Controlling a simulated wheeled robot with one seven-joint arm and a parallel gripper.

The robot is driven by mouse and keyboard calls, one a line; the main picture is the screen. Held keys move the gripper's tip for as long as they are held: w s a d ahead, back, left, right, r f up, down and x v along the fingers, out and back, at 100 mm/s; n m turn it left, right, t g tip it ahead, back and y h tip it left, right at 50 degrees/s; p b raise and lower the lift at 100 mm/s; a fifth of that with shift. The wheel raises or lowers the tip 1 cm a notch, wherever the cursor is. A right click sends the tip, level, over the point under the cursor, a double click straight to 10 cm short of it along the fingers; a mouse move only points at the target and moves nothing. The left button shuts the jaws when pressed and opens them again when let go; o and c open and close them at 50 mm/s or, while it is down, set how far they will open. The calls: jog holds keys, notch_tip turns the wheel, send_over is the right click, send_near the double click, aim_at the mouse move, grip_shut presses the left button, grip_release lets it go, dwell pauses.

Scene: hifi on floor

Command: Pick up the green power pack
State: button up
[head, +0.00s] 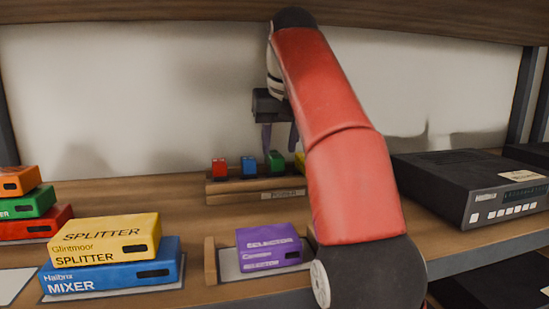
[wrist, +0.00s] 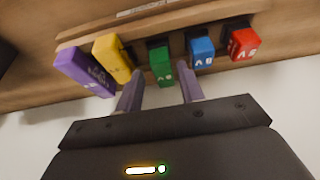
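The green power pack (head: 276,161) stands in a wooden rack (head: 225,190) at the back of the shelf, in a row with other coloured packs. In the wrist view the green power pack (wrist: 160,66) is in the middle of the row, just beyond my fingertips. My gripper (head: 280,147) is open and empty, pointing down over the green pack. In the wrist view my gripper (wrist: 162,88) has its fingers apart, one to each side of the green pack in the picture. I cannot tell how far above it the fingertips are.
Beside it stand blue (wrist: 201,52), red (wrist: 243,44), yellow (wrist: 113,58) and purple (wrist: 84,72) packs. In front are a purple selector box (head: 268,248), a yellow splitter box (head: 105,240) and a blue mixer box (head: 110,270). A black device (head: 470,185) stands right. An upper shelf (head: 150,12) is overhead.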

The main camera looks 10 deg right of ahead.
aim_at(278, 157)
jog(key=b+x, duration=0.1)
jog(key=x, duration=0.4)
jog(key=shift+s, duration=0.1)
jog(key=c, duration=0.7)
